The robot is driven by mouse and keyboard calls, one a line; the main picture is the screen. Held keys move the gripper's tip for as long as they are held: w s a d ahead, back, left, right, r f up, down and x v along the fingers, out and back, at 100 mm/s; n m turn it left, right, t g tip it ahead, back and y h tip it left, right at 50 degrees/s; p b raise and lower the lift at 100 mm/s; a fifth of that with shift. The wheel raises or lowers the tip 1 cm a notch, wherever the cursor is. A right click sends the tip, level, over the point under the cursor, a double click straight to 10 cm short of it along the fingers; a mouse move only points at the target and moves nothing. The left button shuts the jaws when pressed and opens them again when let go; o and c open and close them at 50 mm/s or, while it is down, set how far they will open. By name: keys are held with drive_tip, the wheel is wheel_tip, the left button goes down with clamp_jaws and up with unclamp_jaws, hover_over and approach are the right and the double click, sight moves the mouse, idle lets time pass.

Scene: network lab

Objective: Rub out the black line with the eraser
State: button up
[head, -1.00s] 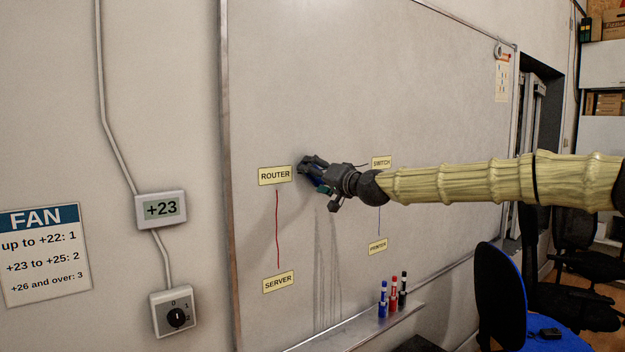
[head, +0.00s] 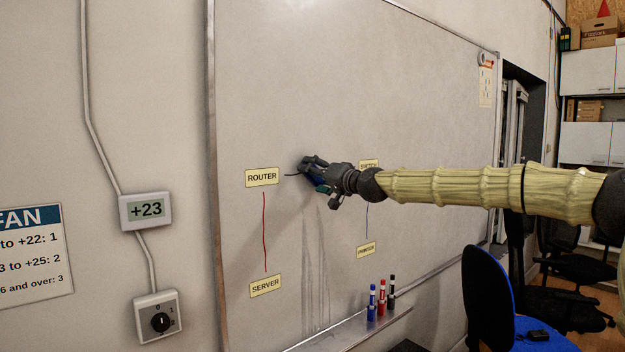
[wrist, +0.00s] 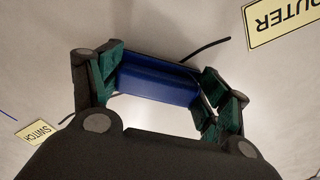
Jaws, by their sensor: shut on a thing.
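My gripper (head: 309,170) is shut on a blue eraser (wrist: 158,82), held between both fingers against or very near the whiteboard (head: 330,90). I cannot tell whether the eraser touches the board. A piece of the black line (head: 291,174) shows between the ROUTER label (head: 262,177) and my gripper. In the wrist view this piece (wrist: 204,50) runs from the eraser toward the ROUTER label, and a short dark bit (wrist: 67,118) shows by the SWITCH label (wrist: 37,131). The eraser and gripper hide the middle of the line. In the head view my arm partly covers the SWITCH label (head: 369,164).
A red line (head: 265,232) joins ROUTER to the SERVER label (head: 265,286). A blue line (head: 366,222) runs down to the PRINTER label (head: 366,250). Several markers (head: 382,296) stand on the tray below. A blue chair (head: 490,297) is at the lower right.

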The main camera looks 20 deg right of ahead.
drive_tip(key=w+d+b, duration=0.2)
drive_tip(key=w+d, duration=0.1)
drive_tip(key=d, duration=0.6)
drive_tip(key=w+d+b, duration=0.3)
drive_tip(key=w+d, duration=0.1)
drive_tip(key=d, duration=0.6)
idle(2.0)
drive_tip(key=shift+s+a+f+b, duration=0.1)
drive_tip(key=shift+a+b, duration=0.1)
drive_tip(key=shift+b, duration=0.1)
drive_tip(key=s+a+b, duration=0.3)
drive_tip(key=s+a, duration=0.2)
drive_tip(key=a, duration=0.8)
drive_tip(key=shift+b, duration=0.35)
idle(1.0)
drive_tip(key=shift+a, duration=0.2)
drive_tip(key=shift+s+a+b, duration=0.2)
drive_tip(key=shift+s+a, duration=0.2)
drive_tip(key=shift+a, duration=0.7)
drive_tip(key=shift+s+a+b, duration=0.2)
drive_tip(key=shift+s+a, duration=0.15)
drive_tip(key=shift+a, duration=0.75)
drive_tip(key=shift+s+a+b, duration=0.2)
drive_tip(key=shift+s+a, duration=0.2)
drive_tip(key=shift+a, duration=0.7)
